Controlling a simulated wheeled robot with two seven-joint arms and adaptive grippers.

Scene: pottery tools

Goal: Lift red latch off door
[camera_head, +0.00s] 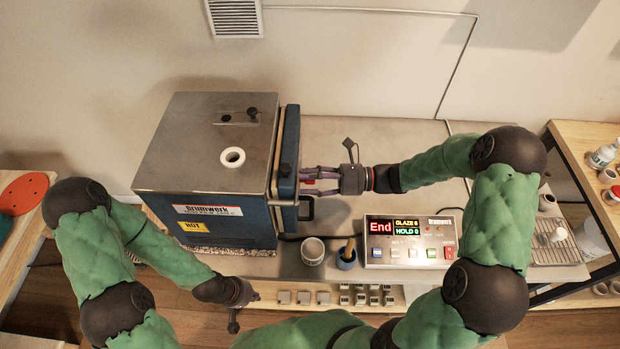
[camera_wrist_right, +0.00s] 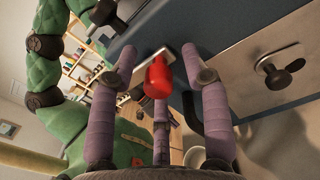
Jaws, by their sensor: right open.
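The red latch (camera_wrist_right: 157,79) sits on the blue door of the kiln in the right wrist view. In the head view only a bit of red (camera_head: 310,181) shows between my fingers. My right gripper (camera_head: 318,180) is at the door's right face, pointing left. Its purple fingers (camera_wrist_right: 160,90) are open and spread around the latch, with no clear grip on it. The kiln door (camera_head: 289,150) stands against the kiln's right side. My left gripper (camera_head: 234,318) hangs low at the table's front edge, away from the latch; its fingers are unclear.
The kiln (camera_head: 205,155) fills the table's left part, with a white ring (camera_head: 232,157) on top. A grey cup (camera_head: 313,251), a blue pot (camera_head: 346,260) and the controller box (camera_head: 410,241) stand in front of my right gripper. Bare table (camera_head: 390,135) lies behind it.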

